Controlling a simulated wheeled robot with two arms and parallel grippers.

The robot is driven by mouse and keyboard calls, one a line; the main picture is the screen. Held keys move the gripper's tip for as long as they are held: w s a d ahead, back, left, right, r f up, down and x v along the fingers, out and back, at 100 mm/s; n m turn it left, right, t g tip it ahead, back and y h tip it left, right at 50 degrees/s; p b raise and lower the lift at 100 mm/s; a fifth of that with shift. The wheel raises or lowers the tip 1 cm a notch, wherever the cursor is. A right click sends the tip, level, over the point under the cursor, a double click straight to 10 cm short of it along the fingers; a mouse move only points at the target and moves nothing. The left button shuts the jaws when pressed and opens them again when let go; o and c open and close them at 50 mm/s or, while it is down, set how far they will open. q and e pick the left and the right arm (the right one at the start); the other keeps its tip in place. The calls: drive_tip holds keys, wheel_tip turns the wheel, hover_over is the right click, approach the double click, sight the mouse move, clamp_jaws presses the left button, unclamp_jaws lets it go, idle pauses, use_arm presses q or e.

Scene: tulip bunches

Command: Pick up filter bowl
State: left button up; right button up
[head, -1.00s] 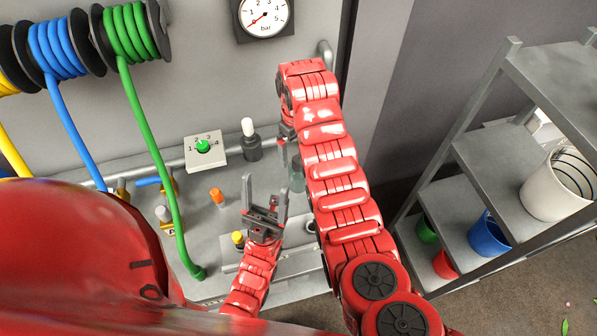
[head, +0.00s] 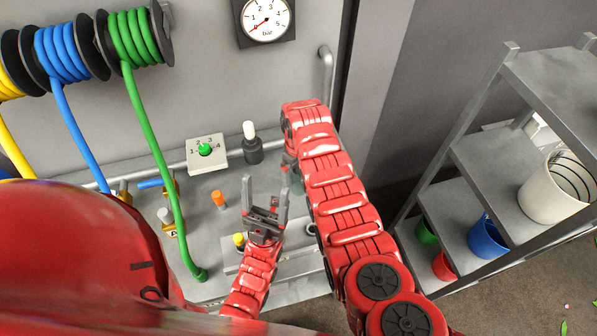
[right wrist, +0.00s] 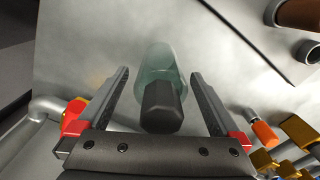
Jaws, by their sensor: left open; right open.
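The filter bowl (right wrist: 155,62), a clear greenish cup with a dark hexagonal end (right wrist: 162,105), shows in the right wrist view. It lies between the two fingers of my right gripper (right wrist: 160,74), with a visible gap on both sides. The right gripper is open. In the head view the right gripper (head: 286,176) is low over the grey bench and partly hidden by its own arm. I cannot make out the bowl clearly there. My left gripper (head: 265,208) is open and empty, with its fingers pointing up, left of the right arm.
A grey bench (head: 212,250) carries a numbered dial (head: 205,151), a white-topped dark knob (head: 250,140), an orange plug (head: 218,198) and a yellow plug (head: 239,240). A green hose (head: 157,160) hangs to the bench. A shelf (head: 480,170) with pots stands right.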

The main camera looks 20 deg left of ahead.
drive_tip(key=c, duration=1.5)
drive_tip(key=shift+r, duration=0.1)
